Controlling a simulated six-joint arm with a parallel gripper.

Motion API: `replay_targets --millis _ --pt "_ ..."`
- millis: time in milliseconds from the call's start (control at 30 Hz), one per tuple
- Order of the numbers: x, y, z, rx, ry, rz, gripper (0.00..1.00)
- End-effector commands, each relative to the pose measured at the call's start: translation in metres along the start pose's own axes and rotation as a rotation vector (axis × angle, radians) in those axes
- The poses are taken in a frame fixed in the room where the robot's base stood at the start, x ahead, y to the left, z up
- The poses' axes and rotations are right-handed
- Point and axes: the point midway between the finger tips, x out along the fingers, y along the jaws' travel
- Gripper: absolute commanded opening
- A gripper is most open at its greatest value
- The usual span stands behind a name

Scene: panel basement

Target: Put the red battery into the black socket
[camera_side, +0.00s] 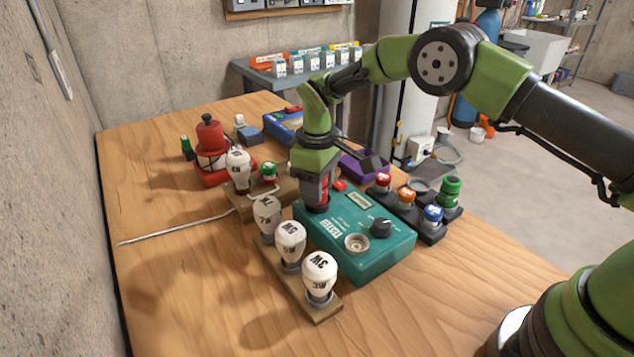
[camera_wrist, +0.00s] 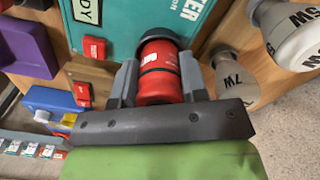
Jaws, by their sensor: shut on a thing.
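My gripper (camera_wrist: 158,80) is shut on the red battery (camera_wrist: 160,72), with one grey finger on each side of it. In the side view my gripper (camera_side: 318,190) points down at the back left part of the teal tester (camera_side: 375,255). The red battery (camera_side: 324,188) shows there between the fingers, roughly upright. A dark round rim, seemingly the black socket (camera_wrist: 158,34), shows at the battery's far end in the wrist view. The battery's lower end is hidden, so I cannot tell how deep it sits in the socket.
A board with several white bulbs (camera_side: 290,240) stands close in front of the tester. A black rack (camera_side: 428,234) with coloured-top items is to its right. A purple bin (camera_side: 365,165) and a red lantern (camera_side: 210,140) stand behind. The table's front left is clear.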

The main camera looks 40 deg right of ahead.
Motion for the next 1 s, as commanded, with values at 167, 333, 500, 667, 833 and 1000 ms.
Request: replay_targets --millis 167,333,500,667,833,1000 --pt "0.004 0.000 0.000 0.000 -0.001 0.000 0.12" --pt "0.007 0.000 0.000 0.000 0.000 0.000 0.12" --pt "0.007 0.000 0.000 0.000 0.000 0.000 0.50" --pt "0.007 0.000 0.000 0.000 -0.001 0.000 0.50" --pt "-0.002 0.000 -0.001 0.001 0.002 0.000 0.50" --pt "-0.017 0.000 -0.001 0.001 0.002 0.001 0.50"
